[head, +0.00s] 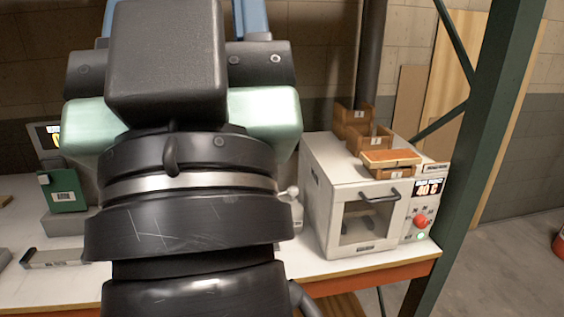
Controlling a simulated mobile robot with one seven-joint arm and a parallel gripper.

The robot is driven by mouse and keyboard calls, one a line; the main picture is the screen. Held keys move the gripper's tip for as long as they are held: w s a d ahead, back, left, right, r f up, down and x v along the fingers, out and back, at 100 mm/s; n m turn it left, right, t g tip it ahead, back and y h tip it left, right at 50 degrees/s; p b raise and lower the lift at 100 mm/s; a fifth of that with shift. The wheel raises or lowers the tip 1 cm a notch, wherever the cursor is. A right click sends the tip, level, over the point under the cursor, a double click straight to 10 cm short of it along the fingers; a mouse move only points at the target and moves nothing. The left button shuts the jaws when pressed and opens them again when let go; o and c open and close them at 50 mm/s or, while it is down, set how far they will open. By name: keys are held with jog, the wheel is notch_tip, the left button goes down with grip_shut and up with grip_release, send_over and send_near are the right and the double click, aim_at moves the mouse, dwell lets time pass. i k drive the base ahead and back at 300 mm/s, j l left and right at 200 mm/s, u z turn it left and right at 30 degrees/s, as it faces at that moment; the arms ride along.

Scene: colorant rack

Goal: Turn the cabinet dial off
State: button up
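The cabinet (325,190) is a white box with a windowed front door and a dark handle (376,200). It stands at the right end of the white bench, and its door looks shut. The red dial (421,222) is on the panel right of the door. Above the dial, a display (429,189) reads 40 C. A small green light (421,236) shows below the dial. My dark arm fills the middle and left of the view, left of the cabinet. My gripper's fingers do not show; the arm hides them or they are out of frame.
Small wooden trays (390,158) sit on the cabinet. A green rack post (478,150) stands close to its right. A green box (63,192) and a flat tool (55,258) are at left on the bench (30,225).

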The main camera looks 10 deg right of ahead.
aim_at(421, 221)
jog(key=i+l, duration=0.1)
jog(key=l, duration=0.75)
jog(key=i+l, duration=0.1)
jog(key=l, duration=1.65)
jog(key=i, duration=0.05)
